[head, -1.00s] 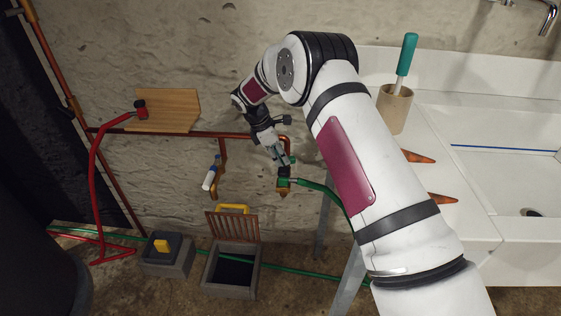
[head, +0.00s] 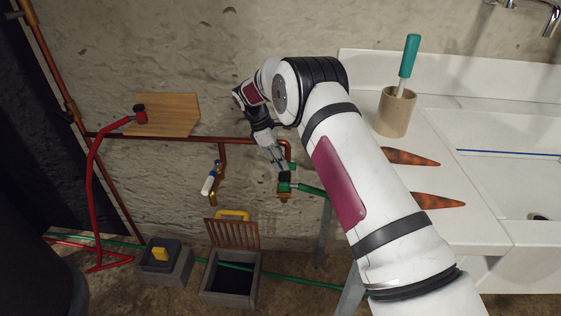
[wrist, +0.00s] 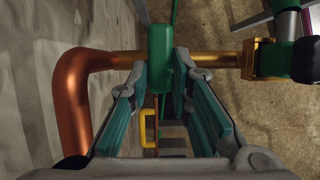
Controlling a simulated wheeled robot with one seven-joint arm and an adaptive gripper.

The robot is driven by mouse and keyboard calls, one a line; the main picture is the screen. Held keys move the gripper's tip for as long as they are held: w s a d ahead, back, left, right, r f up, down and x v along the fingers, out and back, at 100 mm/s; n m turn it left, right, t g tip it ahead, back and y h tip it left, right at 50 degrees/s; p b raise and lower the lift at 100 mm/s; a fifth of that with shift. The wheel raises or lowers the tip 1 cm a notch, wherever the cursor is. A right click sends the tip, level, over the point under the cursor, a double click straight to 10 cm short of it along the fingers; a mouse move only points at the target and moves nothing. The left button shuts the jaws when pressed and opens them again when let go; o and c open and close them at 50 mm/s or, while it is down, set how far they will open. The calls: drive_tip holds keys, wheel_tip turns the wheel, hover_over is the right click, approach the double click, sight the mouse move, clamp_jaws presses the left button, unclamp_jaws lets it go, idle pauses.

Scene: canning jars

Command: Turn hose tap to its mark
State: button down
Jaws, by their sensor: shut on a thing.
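The hose tap (head: 284,187) sits on the end of the copper pipe on the wall, with a green hose running from it to the right behind my arm. In the wrist view its brass body (wrist: 218,60) lies across the picture, and its green handle (wrist: 160,48) stands between my fingers. My gripper (wrist: 160,68) is shut on that green handle. In the head view my gripper (head: 280,163) reaches down to the tap from above, partly covering the handle. I cannot make out the mark.
A second tap with a white-and-blue handle (head: 208,183) hangs to the left. Below are an open drain box (head: 231,298) and a grey block with a yellow piece (head: 160,254).

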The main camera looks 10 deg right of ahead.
drive_tip(key=c, duration=1.4)
unclamp_jaws()
drive_tip(key=shift+c, duration=0.2)
drive_tip(key=v, duration=1.2)
